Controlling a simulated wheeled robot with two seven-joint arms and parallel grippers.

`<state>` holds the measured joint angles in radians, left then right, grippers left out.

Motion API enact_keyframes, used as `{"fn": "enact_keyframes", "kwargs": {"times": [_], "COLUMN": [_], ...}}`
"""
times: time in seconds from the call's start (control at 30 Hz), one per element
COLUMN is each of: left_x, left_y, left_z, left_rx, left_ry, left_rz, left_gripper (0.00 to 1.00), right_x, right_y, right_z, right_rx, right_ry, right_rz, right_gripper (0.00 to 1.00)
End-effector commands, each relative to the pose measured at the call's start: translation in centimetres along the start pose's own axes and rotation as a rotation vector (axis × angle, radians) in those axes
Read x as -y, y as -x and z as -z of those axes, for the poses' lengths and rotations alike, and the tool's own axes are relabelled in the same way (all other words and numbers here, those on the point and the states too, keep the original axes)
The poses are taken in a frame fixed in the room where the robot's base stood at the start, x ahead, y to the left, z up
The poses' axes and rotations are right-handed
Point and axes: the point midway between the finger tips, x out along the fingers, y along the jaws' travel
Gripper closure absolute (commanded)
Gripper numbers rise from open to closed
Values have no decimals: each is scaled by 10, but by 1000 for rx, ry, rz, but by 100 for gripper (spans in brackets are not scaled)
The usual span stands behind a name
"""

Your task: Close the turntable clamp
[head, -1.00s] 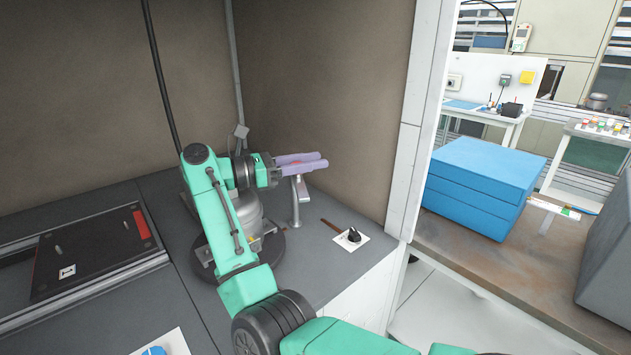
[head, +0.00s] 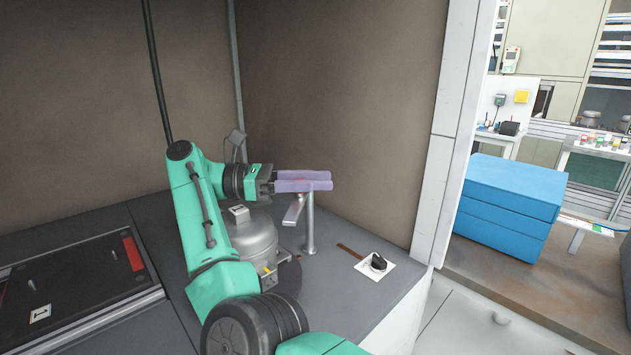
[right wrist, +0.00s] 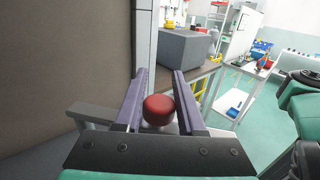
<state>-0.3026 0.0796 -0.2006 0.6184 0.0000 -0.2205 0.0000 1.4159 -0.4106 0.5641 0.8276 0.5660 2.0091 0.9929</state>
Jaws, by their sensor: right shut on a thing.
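My right gripper (head: 303,181) has purple fingers around the clamp's red knob, shut on it. The knob (right wrist: 159,108) shows between the fingers in the right wrist view; in the head view the fingers mostly hide it. The clamp's metal post (head: 309,228) stands below the fingertips, with a flat grey bar (head: 293,211) slanting beside it. A grey metal compressor (head: 250,236) with a label stands left of the post, partly behind my green arm. The dark round turntable (head: 290,276) shows at its foot. My left gripper is out of view.
A black switch on a white plate (head: 376,264) sits on the grey bench right of the post. A dark fixture plate (head: 75,268) lies at the left.

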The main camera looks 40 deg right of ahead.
Motion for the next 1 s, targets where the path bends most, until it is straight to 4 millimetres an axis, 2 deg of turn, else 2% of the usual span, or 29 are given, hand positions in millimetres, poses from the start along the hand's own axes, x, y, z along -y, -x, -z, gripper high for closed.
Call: {"fn": "enact_keyframes", "kwargs": {"times": [0.1, 0.13, 0.2, 0.53, 0.67, 0.8, 0.9, 1.0], "left_x": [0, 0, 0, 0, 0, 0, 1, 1], "left_y": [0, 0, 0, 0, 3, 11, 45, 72], "left_z": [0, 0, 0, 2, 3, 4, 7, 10], "left_rx": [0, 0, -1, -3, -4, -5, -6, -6], "left_ry": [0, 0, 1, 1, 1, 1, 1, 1], "left_rz": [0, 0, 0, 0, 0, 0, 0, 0], "left_gripper": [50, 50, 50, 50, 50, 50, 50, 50], "right_x": [0, 0, 0, 0, 0, 0, 0, 0], "right_y": [0, 0, 0, 0, 0, 0, 0, 0], "right_z": [4, 4, 4, 1, -8, -34, -72, -99], "right_rx": [-7, -7, -7, -4, -4, -6, -5, -4], "right_ry": [8, 8, 8, 3, 2, 0, 2, 3], "right_rz": [3, 3, 3, 2, 1, -1, -1, -1], "right_gripper": [100, 57, 31, 31, 31, 31, 31, 31]}}
